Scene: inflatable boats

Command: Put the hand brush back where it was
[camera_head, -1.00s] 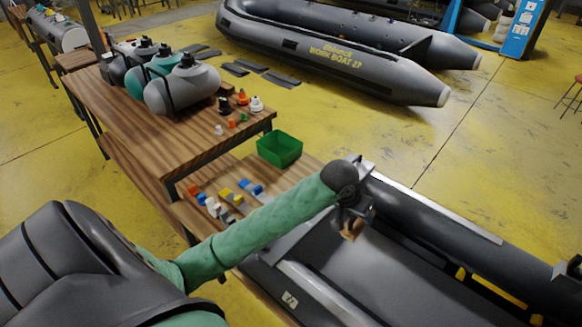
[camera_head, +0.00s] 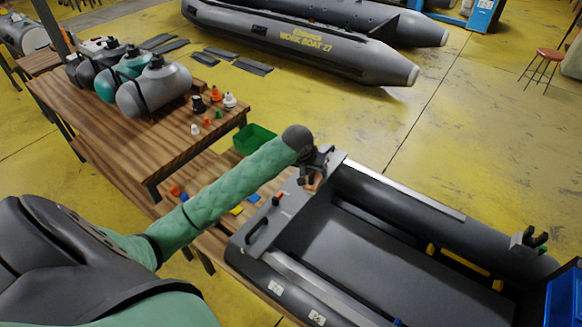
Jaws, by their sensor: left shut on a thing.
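My left gripper (camera_head: 317,160) is at the end of the green-sleeved arm, over the near left end of the grey inflatable boat (camera_head: 385,245). It is shut on a small brown, wood-coloured piece (camera_head: 308,181), which looks like the hand brush. Most of the brush is hidden by the gripper and its bristles cannot be made out. I cannot tell whether the brush touches the boat's end board (camera_head: 275,218). My right gripper is not in view.
A wooden workbench (camera_head: 95,115) holds grey and teal tanks and small fittings. A red stool (camera_head: 550,55) stands far right.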

